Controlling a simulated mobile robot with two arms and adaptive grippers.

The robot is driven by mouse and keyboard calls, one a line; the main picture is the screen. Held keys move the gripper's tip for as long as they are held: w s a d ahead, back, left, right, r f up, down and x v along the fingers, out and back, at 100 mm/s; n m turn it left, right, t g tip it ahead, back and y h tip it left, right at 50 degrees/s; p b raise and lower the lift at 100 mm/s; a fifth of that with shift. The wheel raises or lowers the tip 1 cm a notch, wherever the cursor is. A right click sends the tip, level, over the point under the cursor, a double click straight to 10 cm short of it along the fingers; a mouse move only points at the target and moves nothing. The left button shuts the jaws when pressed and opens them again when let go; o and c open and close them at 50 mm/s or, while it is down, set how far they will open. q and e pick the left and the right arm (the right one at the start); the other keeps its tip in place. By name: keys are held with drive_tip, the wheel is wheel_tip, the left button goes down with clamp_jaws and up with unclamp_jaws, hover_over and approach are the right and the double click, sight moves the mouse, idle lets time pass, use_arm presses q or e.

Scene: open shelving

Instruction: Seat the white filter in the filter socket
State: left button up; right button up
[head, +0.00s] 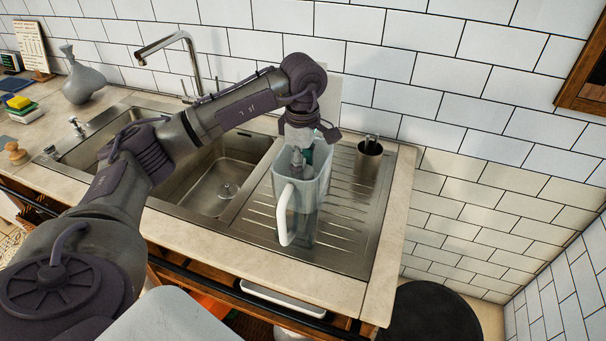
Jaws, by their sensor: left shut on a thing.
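A translucent pitcher (306,190) with a white handle stands on the ribbed steel drainboard beside the sink. My left arm reaches over from the left, and my left gripper (298,160) points down into the pitcher's open top. The gripper is shut on the white filter, which is mostly hidden by the fingers and the pitcher wall. The filter socket is inside the pitcher and cannot be made out. I cannot tell whether the filter touches the socket. My right gripper is not in view.
A dark metal cup (368,160) with utensils stands right of the pitcher. The sink basin (215,180) and tap (180,45) are to the left. A grey vase (83,80) and sponges (19,103) are at far left. The tiled wall is close behind.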

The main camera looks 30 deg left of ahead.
use_arm(q)
wheel_tip(320, 180, down, 3)
drive_tip(key=shift+f+p, duration=0.15)
drive_tip(key=shift+p, duration=0.3)
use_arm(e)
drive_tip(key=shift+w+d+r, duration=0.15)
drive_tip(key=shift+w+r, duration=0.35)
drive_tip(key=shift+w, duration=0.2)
use_arm(q)
drive_tip(key=shift+f, duration=0.1)
drive_tip(key=shift+f, duration=0.15)
drive_tip(key=o, duration=1.3)
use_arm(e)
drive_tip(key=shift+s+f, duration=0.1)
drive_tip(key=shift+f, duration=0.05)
